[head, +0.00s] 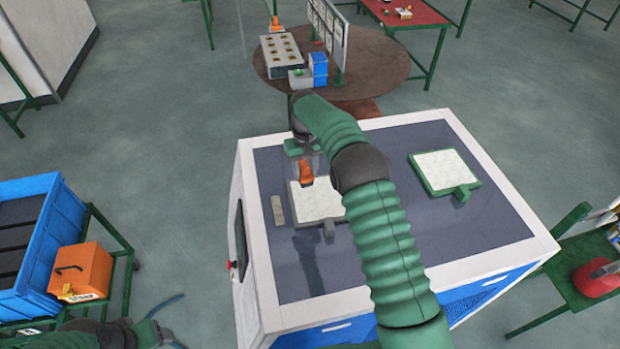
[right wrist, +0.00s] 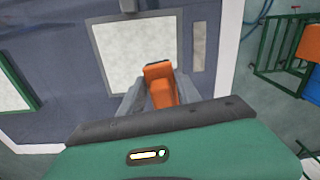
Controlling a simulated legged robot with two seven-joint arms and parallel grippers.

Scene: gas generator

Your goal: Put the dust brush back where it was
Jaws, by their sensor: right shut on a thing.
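My right gripper (head: 306,165) hangs over the generator's dark top (head: 375,255), near its left panel. It is shut on the orange dust brush (head: 307,176). I cannot tell whether the brush touches the panel. Part of my left arm shows at the bottom left of the head view, and its jaws cannot be made out.
A second pale panel with a green frame (head: 446,173) lies on the right of the top. A small pale bar (head: 278,210) lies left of the near panel. A round table (head: 382,66) stands behind. A blue crate (head: 62,225) and an orange box (head: 82,270) are at left.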

